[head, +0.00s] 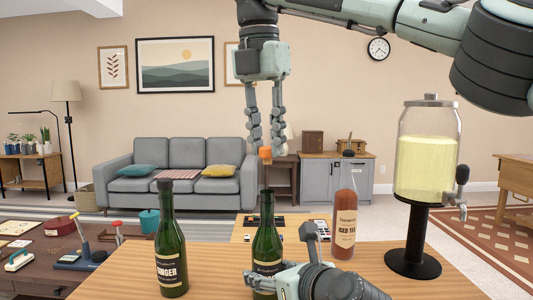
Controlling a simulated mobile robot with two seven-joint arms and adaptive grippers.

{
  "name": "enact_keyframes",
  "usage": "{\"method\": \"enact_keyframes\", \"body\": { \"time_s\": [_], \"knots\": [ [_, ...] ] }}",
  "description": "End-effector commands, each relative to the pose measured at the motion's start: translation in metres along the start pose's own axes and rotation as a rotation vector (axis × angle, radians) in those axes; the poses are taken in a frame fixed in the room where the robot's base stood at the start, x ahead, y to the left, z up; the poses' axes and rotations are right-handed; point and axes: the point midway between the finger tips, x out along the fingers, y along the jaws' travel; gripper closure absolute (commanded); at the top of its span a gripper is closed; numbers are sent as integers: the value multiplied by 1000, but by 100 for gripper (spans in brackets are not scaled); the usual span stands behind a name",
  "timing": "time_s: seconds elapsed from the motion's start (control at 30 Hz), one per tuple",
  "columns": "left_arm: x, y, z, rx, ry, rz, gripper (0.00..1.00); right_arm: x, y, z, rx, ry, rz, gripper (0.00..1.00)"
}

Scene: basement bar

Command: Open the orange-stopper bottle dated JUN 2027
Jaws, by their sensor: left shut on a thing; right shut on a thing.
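A dark green bottle (266,240) stands upright on the wooden counter (215,275), its mouth uncovered. My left gripper (262,283) is shut on its lower body and covers part of its label. An orange stopper (265,153) is held in the air above the bottle's mouth, with a clear gap between them. My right gripper (265,146), pointing down from above, is shut on this stopper. The date on the bottle cannot be read.
A green ginger bottle (171,235) stands to the left, an iced tea bottle (345,215) to the right. A drink dispenser (427,150) with yellow liquid stands farther right on a black stand. A side table (40,270) with several small things is at the left.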

Motion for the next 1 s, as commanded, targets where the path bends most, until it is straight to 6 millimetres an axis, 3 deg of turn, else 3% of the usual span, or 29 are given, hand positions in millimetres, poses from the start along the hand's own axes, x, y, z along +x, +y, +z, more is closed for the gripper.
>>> {"method": "enact_keyframes", "body": {
  "time_s": [0.23,0.27,0.43,0.77,1.0],
  "knots": [
    [0,0,1,-1,-1,0,100,-2,0,0,-1,0,0,100],
    [0,0,1,-1,-1,0,47,-2,0,0,-1,0,0,100],
    [0,0,0,-1,-1,0,26,-2,0,0,-1,0,0,100],
    [-2,0,0,-1,-1,-1,26,-2,0,0,-1,1,0,100],
    [-36,-1,2,-1,-5,-3,26,-2,0,0,0,1,0,100]
  ]
}}
